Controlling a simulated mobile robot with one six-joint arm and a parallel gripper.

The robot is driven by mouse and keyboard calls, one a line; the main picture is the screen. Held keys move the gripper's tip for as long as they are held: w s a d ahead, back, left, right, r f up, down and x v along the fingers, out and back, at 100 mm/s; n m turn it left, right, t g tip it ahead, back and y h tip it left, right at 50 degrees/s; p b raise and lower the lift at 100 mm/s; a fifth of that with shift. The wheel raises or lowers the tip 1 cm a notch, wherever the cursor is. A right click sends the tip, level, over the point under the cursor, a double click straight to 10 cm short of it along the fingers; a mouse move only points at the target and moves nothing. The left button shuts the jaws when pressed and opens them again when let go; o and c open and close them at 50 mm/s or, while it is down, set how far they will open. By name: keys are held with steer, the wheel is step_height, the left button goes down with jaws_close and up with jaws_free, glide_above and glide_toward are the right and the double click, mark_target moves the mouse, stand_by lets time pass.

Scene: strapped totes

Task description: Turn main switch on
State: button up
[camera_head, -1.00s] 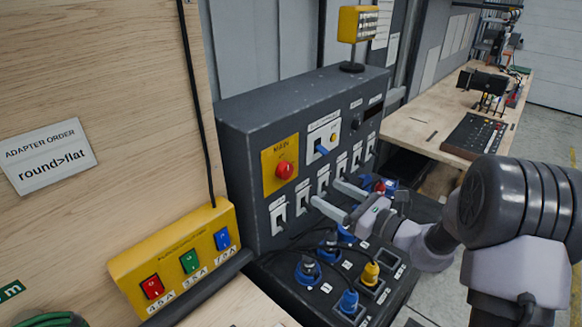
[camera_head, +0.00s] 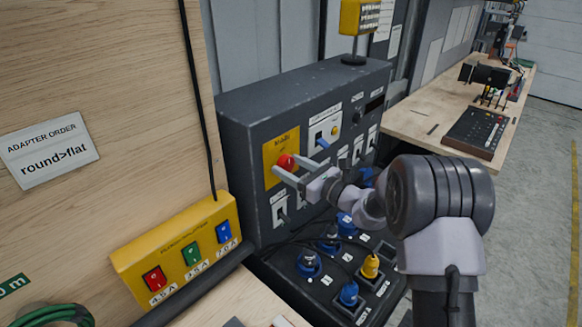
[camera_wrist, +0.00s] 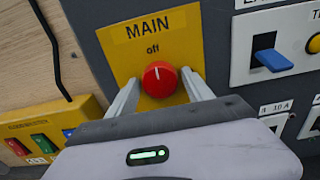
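The main switch is a red round knob (camera_wrist: 159,79) on a yellow plate (camera_wrist: 118,50) marked MAIN, with "off" printed above the knob. A pale mark on the knob points up toward "off". In the head view the red knob (camera_head: 286,162) sits on the upper left of the dark panel's front. My gripper (camera_head: 288,170) is in front of the knob with its fingers apart. In the wrist view my gripper's two fingers (camera_wrist: 160,92) stand on either side of the knob. I cannot tell whether they touch it.
A blue lever switch (camera_wrist: 272,60) is to the right of the main plate. Several breakers line the panel below. Blue and yellow plugs (camera_head: 348,294) stand on the lower console. A yellow box (camera_head: 180,252) with red, green and blue rocker switches is at the left.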

steer(key=c, duration=1)
steer(key=m+p, duration=0.2)
steer(key=m, duration=0.1)
steer(key=shift+r+p, duration=0.15)
steer(key=shift+p, duration=0.15)
steer(key=m+p, duration=0.4)
steer(key=m, duration=0.1)
steer(key=m+p, duration=0.3)
steer(key=m, duration=0.2)
steer(key=m+p, duration=0.2)
steer(key=m, duration=0.2)
steer(key=shift+m, duration=0.6)
